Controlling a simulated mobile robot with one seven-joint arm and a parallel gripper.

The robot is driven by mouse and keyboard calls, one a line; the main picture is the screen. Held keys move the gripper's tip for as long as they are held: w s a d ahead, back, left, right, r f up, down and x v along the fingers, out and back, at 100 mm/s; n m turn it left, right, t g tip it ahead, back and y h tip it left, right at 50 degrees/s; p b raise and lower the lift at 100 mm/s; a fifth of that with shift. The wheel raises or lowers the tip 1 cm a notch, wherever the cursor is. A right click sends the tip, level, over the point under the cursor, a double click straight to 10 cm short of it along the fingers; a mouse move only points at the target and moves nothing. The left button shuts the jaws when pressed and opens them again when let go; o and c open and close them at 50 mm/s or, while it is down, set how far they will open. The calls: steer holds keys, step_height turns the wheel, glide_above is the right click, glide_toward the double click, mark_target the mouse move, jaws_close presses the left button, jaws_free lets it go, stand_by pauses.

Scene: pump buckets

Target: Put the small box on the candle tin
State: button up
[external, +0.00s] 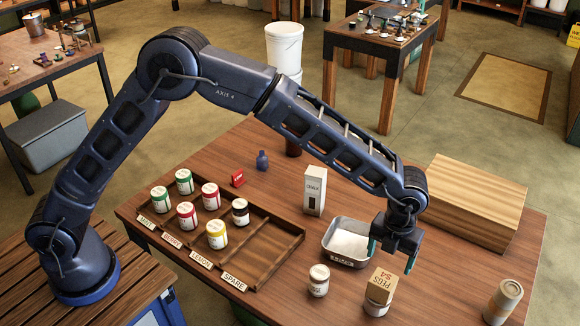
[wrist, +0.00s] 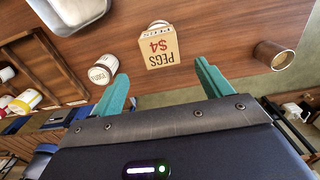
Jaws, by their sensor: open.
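A small tan box marked "PEGS $4" (external: 382,284) rests on top of a short white tin (external: 376,308) near the table's front edge. It looks slightly turned on the tin and is not held. The box also shows in the wrist view (wrist: 158,50), between and beyond my fingertips, with part of the tin's round edge (wrist: 158,24) behind it. I take this tin for the candle tin; its label is mostly unreadable. My gripper (external: 392,258) is open and empty, just above and behind the box; its teal fingers (wrist: 161,75) are apart and clear of it.
A white-lidded jar (external: 319,281) stands left of the tin, and a tan cylinder (external: 502,301) stands right. A metal tray (external: 346,256) lies behind. A chalk box (external: 314,190), a wooden box (external: 475,202) and a divided rack with several jars (external: 262,272) are also on the table.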

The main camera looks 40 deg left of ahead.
steer(key=shift+r, duration=0.7)
steer(key=w+a+r+n+t, duration=0.1)
steer(key=w+a+r+n, duration=0.25)
steer(key=a+r, duration=0.5)
steer(key=w+a+r+n, duration=0.3)
steer(key=a+r+n, duration=0.2)
steer(key=a, duration=0.6)
steer(key=s+a+r+n+t, duration=0.1)
steer(key=a+r+n, duration=0.3)
steer(key=a, duration=0.5)
steer(key=s+a+r+n, duration=0.1)
steer(key=a+r+n, duration=0.25)
steer(key=a, duration=0.55)
steer(key=s+a+r+n, duration=0.1)
steer(key=s+a+n, duration=0.2)
steer(key=a, duration=0.3)
steer(key=s+a+r+n+t, duration=0.1)
steer(key=s+a+r+n, duration=0.15)
steer(key=a, duration=0.35)
steer(key=s+a+n, duration=0.3)
steer(key=a+n, duration=0.1)
steer(key=a, duration=0.2)
steer(key=s+a+f+n+t, duration=0.1)
steer(key=s+a+f+n, duration=0.2)
steer(key=s+a+n, duration=0.7)
steer(key=s+a, duration=0.2)
steer(key=s, duration=0.3)
steer(key=shift+a+f+t, duration=0.2)
steer(key=shift+a+t, duration=0.1)
steer(key=shift+a, duration=0.05)
